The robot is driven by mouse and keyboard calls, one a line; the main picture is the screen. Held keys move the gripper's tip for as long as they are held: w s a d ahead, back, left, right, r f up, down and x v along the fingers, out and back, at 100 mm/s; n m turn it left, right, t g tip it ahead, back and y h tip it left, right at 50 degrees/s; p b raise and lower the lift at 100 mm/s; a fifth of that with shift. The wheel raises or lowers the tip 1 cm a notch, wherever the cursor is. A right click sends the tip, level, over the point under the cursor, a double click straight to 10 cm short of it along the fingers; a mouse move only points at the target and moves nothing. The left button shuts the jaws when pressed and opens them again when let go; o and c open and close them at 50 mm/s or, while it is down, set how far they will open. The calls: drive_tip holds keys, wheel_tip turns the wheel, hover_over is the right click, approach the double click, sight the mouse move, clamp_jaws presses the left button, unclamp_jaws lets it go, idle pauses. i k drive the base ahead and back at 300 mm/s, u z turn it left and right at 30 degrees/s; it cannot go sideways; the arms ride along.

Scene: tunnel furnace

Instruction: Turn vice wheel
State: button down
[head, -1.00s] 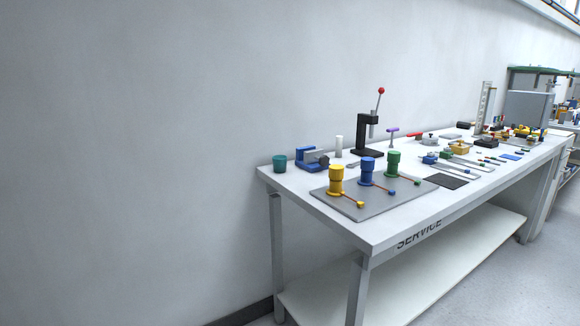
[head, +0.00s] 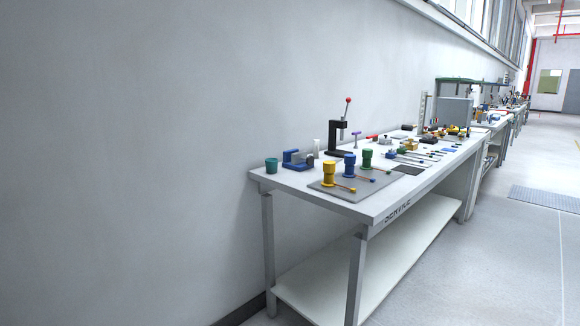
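A small blue vice (head: 294,160) with a grey front part sits on the white service table (head: 376,214), near its left end by the wall. It stands between a teal cup and a white cylinder. Its wheel is too small to make out clearly at this distance. My gripper is not in view.
A teal cup (head: 271,165) stands left of the vice. A grey plate (head: 345,190) with yellow, blue and green cylinders lies in front. A black lever press (head: 339,138) stands behind to the right. Clear floor (head: 500,270) lies along the table's right side.

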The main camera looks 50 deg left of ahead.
sight(309, 161)
drive_tip(key=u, duration=2.1)
drive_tip(key=i, duration=1)
drive_tip(key=u, duration=0.4)
drive_tip(key=k, duration=0.45)
drive_tip(key=u, duration=0.05)
